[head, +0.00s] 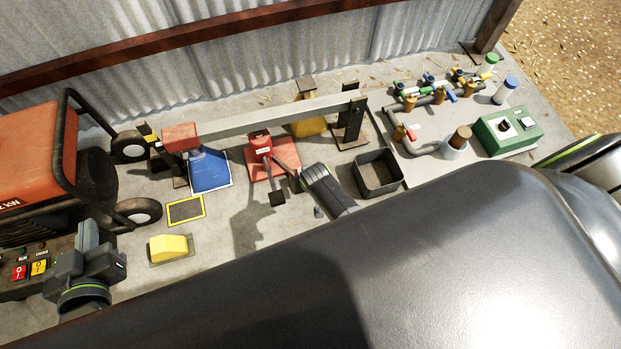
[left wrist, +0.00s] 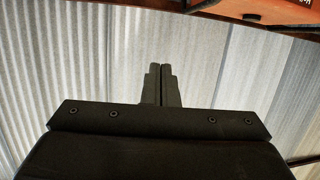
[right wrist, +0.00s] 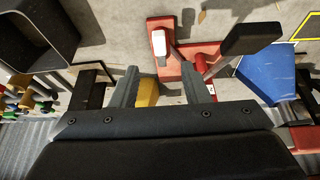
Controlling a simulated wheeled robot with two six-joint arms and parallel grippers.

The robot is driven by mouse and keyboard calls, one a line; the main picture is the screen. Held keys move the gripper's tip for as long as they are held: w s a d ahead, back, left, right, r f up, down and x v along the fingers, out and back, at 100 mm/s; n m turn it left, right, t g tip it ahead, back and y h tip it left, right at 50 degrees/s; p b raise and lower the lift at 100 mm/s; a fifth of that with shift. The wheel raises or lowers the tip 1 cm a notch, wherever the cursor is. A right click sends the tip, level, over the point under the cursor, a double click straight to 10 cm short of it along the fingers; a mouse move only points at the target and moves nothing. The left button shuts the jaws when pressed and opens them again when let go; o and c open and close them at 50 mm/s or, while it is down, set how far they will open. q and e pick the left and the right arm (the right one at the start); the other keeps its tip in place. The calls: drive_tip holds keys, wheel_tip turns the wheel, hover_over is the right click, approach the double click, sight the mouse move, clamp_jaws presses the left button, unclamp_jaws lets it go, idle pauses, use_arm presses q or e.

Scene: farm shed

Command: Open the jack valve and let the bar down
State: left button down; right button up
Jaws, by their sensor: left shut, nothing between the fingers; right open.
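The long grey bar (head: 270,117) runs from a red block (head: 180,137) at the left to a dark post (head: 352,112) at the right. The red jack (head: 260,143) stands just in front of it on a red plate; contact with the bar is unclear. A dark pedal-like pad (head: 278,198) is in front. In the right wrist view the jack shows a red piece with a pale top (right wrist: 161,44) and a dark-ended lever (right wrist: 250,39). My right gripper (right wrist: 165,78) is open and empty near the jack. My left gripper (head: 88,232) is shut and empty, far left.
A dark open bin (head: 378,174) stands right of the jack. A blue wedge (head: 209,171) and yellow block (head: 168,247) are left, a yellow stand (head: 308,126) behind. A generator (head: 35,150) is far left; pipes and a green box (head: 507,132) are right.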

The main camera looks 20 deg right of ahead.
use_arm(q)
drive_tip(key=s+d+f+g+h+p, duration=0.2)
drive_tip(key=s+d+f+g+p, duration=0.1)
drive_tip(key=s+f+g, duration=0.8)
drive_tip(key=shift+s+f+p, duration=0.4)
drive_tip(key=shift+s+f, duration=0.6)
drive_tip(key=shift+s, duration=0.05)
use_arm(e)
drive_tip(key=v, duration=0.6)
drive_tip(key=shift+r, duration=0.3)
drive_tip(key=shift+s, duration=0.15)
